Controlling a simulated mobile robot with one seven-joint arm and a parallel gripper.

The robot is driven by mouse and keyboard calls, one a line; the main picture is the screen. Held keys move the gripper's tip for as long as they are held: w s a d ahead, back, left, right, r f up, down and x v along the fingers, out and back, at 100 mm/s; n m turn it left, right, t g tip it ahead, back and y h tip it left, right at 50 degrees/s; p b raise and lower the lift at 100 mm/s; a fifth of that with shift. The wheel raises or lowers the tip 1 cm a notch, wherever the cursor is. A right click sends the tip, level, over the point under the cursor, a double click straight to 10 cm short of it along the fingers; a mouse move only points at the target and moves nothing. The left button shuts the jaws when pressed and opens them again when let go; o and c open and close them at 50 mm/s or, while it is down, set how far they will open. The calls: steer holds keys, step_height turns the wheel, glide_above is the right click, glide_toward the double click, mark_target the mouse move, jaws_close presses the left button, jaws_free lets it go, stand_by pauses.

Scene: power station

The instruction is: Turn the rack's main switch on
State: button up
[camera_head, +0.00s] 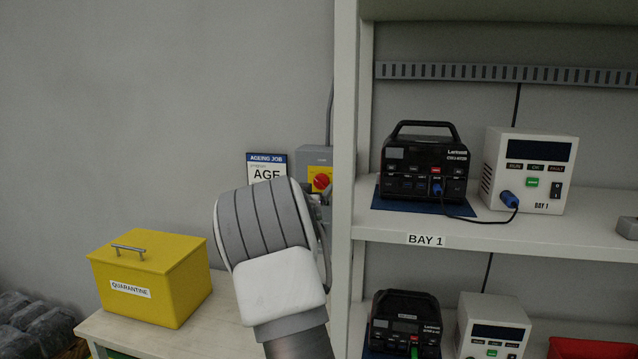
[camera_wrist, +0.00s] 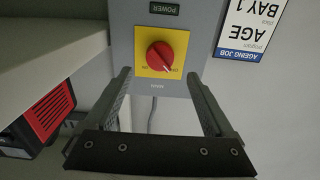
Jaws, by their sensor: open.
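The main switch is a red rotary knob (camera_wrist: 160,56) on a yellow plate (camera_wrist: 143,71). It sits on a grey box (camera_wrist: 122,40) on the wall, labelled POWER, upside down in the wrist view. The knob's pale mark points to the lower right in that view; the small lettering is too blurred to read surely. My gripper (camera_wrist: 159,74) is open and empty, its fingertips spread either side of the knob's plate, and I see no contact. In the head view the red knob (camera_head: 321,181) shows just right of my wrist, which hides the gripper's fingers and part of the box.
The white rack (camera_head: 347,140) stands close right of the switch, with power units on its shelves. An AGE sign (camera_head: 266,168) hangs left of the box. A yellow QUARANTINE box (camera_head: 152,281) stands on the pale table at left. The wall above is clear.

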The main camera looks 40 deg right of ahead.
mark_target(320, 182)
steer(key=shift+p+x, duration=0.35)
steer(key=shift+x, duration=2.5)
steer(key=c, duration=1.4)
